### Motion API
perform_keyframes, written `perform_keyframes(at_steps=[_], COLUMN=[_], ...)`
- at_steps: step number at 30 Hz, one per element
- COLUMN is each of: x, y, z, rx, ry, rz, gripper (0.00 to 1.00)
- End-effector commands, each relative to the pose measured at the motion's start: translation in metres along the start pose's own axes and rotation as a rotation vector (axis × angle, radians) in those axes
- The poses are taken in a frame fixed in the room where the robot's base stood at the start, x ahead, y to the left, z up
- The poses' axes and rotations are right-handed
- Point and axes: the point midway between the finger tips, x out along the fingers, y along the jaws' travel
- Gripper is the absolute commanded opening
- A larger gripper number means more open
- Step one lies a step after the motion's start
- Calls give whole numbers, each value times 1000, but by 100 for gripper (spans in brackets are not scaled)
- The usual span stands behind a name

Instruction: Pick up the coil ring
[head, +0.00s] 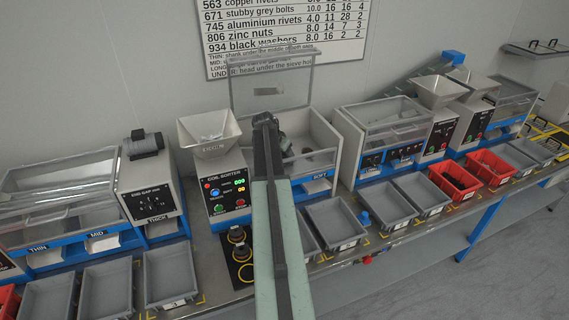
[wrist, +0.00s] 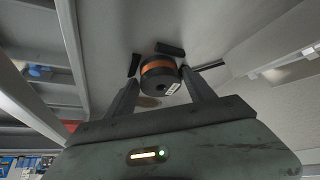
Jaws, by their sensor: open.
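The coil ring (wrist: 158,76), a dark cylinder with a copper-orange band and a small white label, shows in the wrist view. It lies between the two fingers of my gripper (wrist: 165,80). The fingers stand apart, one on each side of it, with no clear grip on it. In the head view, my gripper (head: 270,125) reaches into the open bay of the coil sorter (head: 228,178), and the coil ring cannot be made out there behind my arm.
The bay's raised clear lid (head: 270,88) stands behind my gripper, and its right side wall (head: 324,140) is close by. A hopper (head: 208,132) stands to the left. Dark round parts (head: 237,234) sit on a black mat in front. Grey bins (head: 335,222) line the bench edge.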

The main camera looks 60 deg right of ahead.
Motion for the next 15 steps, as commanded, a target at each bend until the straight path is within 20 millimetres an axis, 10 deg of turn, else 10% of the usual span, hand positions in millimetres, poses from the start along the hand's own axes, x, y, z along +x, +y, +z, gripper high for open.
perform_keyframes(at_steps=[4,10,15], x=[-2,-2,-3], y=[0,0,0], z=[-1,0,0], rx=[-1,-1,-1], ry=[0,0,0], rz=[0,0,0], gripper=[57,1,0])
